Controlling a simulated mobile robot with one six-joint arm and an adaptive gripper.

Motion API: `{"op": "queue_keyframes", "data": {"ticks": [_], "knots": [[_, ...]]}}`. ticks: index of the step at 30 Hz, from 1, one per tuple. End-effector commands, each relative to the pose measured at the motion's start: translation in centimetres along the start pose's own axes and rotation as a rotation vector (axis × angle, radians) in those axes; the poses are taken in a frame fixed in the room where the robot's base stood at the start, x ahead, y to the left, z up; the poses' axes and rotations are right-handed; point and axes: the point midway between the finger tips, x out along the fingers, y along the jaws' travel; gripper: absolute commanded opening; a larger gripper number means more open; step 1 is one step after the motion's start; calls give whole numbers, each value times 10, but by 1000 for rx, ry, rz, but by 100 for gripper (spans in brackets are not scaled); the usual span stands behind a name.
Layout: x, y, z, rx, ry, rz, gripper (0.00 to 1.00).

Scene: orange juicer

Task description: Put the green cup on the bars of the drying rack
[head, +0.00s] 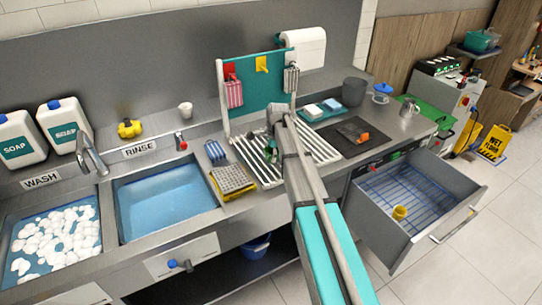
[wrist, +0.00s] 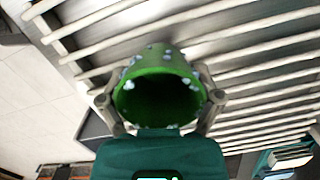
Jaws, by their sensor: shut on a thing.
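The green cup (wrist: 158,90) fills the middle of the wrist view, its dark open mouth facing the camera. White and pale blue specks dot its rim and side. My gripper (wrist: 160,80) is shut on the cup, with one finger on each side of it. The pale bars of the drying rack (wrist: 265,80) run behind the cup; I cannot tell whether the cup touches them. In the head view, the rack (head: 253,160) stands on the counter right of the rinse basin, and my arm crosses in front of it. My gripper (head: 279,115) is over the rack there; the cup is not clearly visible.
A teal board (head: 263,85) with hanging cloths stands behind the rack. A yellow sponge-like block (head: 232,181) lies left of it. A dark mat (head: 355,137) is to its right. An open drawer (head: 400,210) juts out at the front right, with a yellow cup (head: 399,213) inside.

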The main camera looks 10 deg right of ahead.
Motion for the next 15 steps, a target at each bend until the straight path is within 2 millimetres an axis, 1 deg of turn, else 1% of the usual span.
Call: {"op": "queue_keyframes", "data": {"ticks": [5, 6, 8, 15], "knots": [[5, 0, 0, 0, 0, 0, 35], [4, 0, 0, 0, 0, 0, 89], [4, 0, 0, 0, 0, 0, 100], [4, 0, 0, -1, 0, 0, 100]]}}
